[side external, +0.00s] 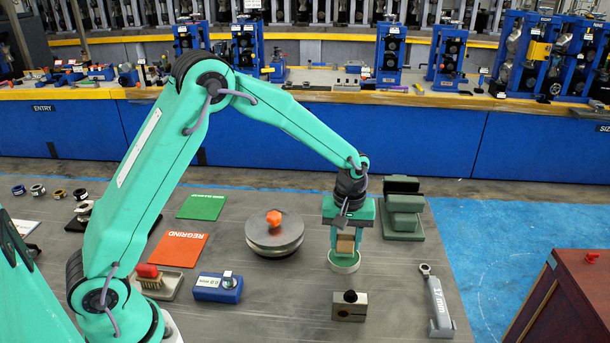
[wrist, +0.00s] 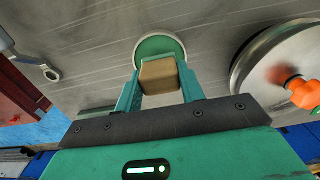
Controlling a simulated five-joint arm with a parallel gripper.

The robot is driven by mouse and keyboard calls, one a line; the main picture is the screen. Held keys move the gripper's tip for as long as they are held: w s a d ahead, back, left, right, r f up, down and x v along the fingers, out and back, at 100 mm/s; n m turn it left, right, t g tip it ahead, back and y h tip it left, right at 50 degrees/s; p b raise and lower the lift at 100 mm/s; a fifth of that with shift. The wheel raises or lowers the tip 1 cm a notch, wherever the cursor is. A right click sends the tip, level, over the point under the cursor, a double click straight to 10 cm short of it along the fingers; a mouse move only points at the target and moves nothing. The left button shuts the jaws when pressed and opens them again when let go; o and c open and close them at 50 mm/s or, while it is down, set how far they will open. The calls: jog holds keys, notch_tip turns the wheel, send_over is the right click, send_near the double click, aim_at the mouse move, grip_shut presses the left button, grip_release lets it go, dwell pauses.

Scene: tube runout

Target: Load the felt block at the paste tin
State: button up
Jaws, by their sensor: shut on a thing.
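My gripper (wrist: 160,88) is shut on the tan felt block (wrist: 159,74), which sits between its two green fingers. The felt block also shows in the side external view (side external: 345,244). The paste tin (side external: 344,264) is a round pale tin with green paste inside, standing on the grey table. In the wrist view the paste tin (wrist: 160,45) lies just beyond the block, and the block covers part of its near side. In the side external view the block is over the tin's back part. I cannot tell whether the block touches the paste.
A round steel disc with an orange knob (side external: 274,233) stands left of the tin. A green-grey block-like fixture (side external: 403,213) is behind right. A small metal block with a black knob (side external: 349,306) and a 17 mm wrench (side external: 437,303) lie in front. Orange (side external: 180,249) and green (side external: 202,207) mats lie left.

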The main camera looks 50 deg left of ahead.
aim_at(340, 237)
jog(key=shift+r, duration=2.8)
jog(key=shift+s+a+r+m, duration=0.4)
jog(key=shift+a+r+m, duration=0.1)
jog(key=shift+r, duration=0.15)
jog(key=s+a+r+m, duration=0.5)
jog(key=s+r+m, duration=0.2)
jog(key=m, duration=0.1)
jog(key=shift+a+r, duration=0.2)
jog(key=shift+r, duration=0.2)
